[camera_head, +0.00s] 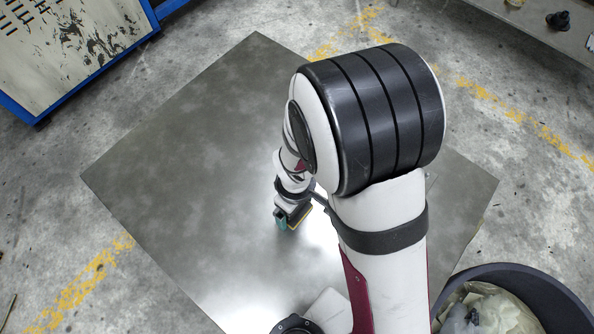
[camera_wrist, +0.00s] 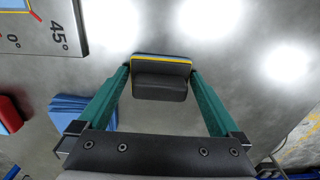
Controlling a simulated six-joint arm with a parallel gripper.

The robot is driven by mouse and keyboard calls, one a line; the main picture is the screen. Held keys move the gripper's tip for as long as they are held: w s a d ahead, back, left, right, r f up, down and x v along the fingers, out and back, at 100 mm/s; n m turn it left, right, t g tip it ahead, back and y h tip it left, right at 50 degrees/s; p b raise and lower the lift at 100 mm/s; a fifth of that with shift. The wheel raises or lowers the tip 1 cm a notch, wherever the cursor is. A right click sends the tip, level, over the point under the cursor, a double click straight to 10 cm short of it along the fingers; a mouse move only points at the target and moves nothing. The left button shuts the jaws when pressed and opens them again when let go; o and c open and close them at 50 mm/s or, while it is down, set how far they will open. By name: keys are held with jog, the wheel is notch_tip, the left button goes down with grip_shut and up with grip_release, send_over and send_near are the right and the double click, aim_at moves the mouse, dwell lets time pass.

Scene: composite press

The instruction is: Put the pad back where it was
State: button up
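The pad (camera_wrist: 160,88) is a dark block with thin yellow and blue layers along its far edge. My gripper (camera_wrist: 161,72) has two teal fingers, shut on the pad's left and right sides in the wrist view. In the head view, my gripper (camera_head: 286,219) is over the grey metal sheet (camera_head: 190,150), partly hidden by my arm. A yellowish edge shows beside it there. I cannot tell how high the pad is above the grey surface.
The wrist view shows a plate marked 45° and 0° (camera_wrist: 45,28), folded blue sheets (camera_wrist: 72,104) and a red block (camera_wrist: 9,114) at left. In the head view, a dark bin (camera_head: 535,290) stands bottom right and a blue-framed panel (camera_head: 70,45) top left.

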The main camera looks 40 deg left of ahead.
notch_tip(320, 180, up, 12)
jog(key=w+d+r+m, duration=0.1)
jog(key=d+r+m, duration=0.3)
jog(key=d+m, duration=0.3)
jog(key=w+d+r+m, duration=0.25)
jog(key=d+m, duration=0.25)
jog(key=d, duration=0.3)
jog(key=s+d+r+m+y, duration=0.1)
jog(key=s+d+r+m, duration=0.2)
jog(key=s+d+m, duration=0.3)
jog(key=d+m, duration=0.2)
jog(key=m, duration=0.3)
jog(key=shift+s+m+y, duration=0.2)
jog(key=shift+m+y, duration=0.1)
jog(key=shift+y, duration=0.1)
